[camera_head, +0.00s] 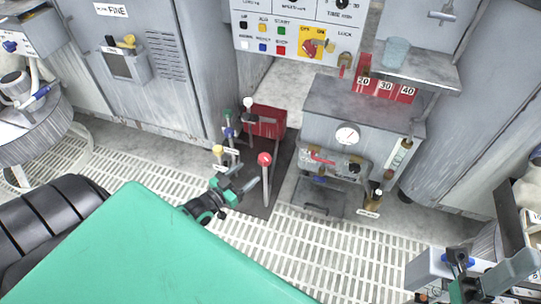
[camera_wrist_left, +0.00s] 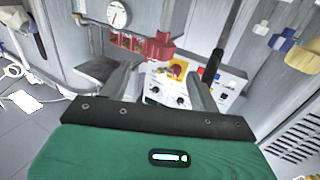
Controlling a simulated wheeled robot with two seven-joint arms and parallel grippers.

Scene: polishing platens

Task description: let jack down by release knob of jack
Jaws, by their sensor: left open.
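A red box-like body (camera_head: 265,121), perhaps the jack, stands on a dark base plate on the floor. In front of it, a pale lever with a red ball (camera_head: 264,159) stands upright. I cannot tell which part is the release knob. My left gripper (camera_head: 246,178) is open and empty, just left of the red-ball lever and apart from it. In the left wrist view, its fingers (camera_wrist_left: 160,76) are spread, with a control panel (camera_wrist_left: 185,88) in the distance between them. My right gripper (camera_head: 487,272) is at the bottom right, its jaws unclear.
A white slatted floor (camera_head: 300,240) lies in front. A dark rod (camera_wrist_left: 213,63) rises beside the right finger.

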